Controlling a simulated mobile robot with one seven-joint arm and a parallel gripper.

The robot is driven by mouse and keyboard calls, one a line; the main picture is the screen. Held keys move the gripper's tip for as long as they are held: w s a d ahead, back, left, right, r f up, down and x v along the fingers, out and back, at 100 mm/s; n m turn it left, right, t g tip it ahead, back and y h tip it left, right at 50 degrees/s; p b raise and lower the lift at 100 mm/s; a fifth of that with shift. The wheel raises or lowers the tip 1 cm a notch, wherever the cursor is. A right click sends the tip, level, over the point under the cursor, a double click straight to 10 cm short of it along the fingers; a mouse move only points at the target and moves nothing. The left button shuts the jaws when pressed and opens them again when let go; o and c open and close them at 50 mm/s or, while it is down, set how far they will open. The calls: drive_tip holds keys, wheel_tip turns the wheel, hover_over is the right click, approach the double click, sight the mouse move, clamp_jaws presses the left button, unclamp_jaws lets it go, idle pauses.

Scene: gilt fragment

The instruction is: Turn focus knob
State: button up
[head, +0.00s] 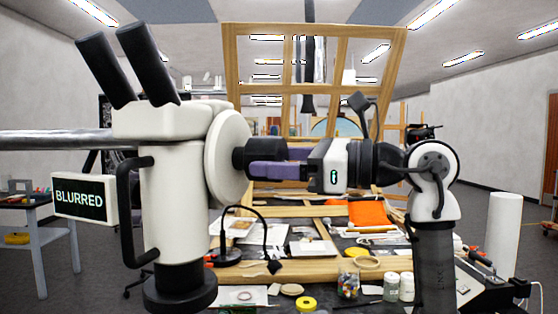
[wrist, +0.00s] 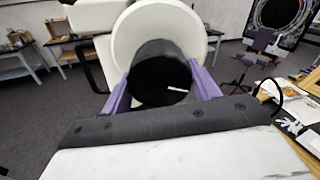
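A large white instrument with black eyepieces stands at the left in the head view. The focus knob (head: 241,158) is a black cylinder on the white disc (head: 228,158) at its side. A sign (head: 80,198) on the instrument reads "BLURRED". My gripper (head: 268,160) reaches in from the right with its purple fingers along the knob. In the wrist view the knob (wrist: 160,75) fills the space between the two fingers, which look close against its sides. A short white mark shows on the knob's end face. The exact finger contact is partly hidden.
A cluttered workbench (head: 300,268) with jars, a small black lamp (head: 230,250) and an orange cloth (head: 368,214) lies below and behind my arm. A wooden frame (head: 232,60) stands behind. A black curved handle (head: 128,205) is on the instrument's left side.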

drive_tip(key=c, duration=0.3)
drive_tip(key=shift+c, duration=0.2)
drive_tip(key=shift+m+p, duration=0.3)
drive_tip(key=shift+m, duration=2.5)
drive_tip(key=o, duration=1)
drive_tip(key=shift+d, duration=0.1)
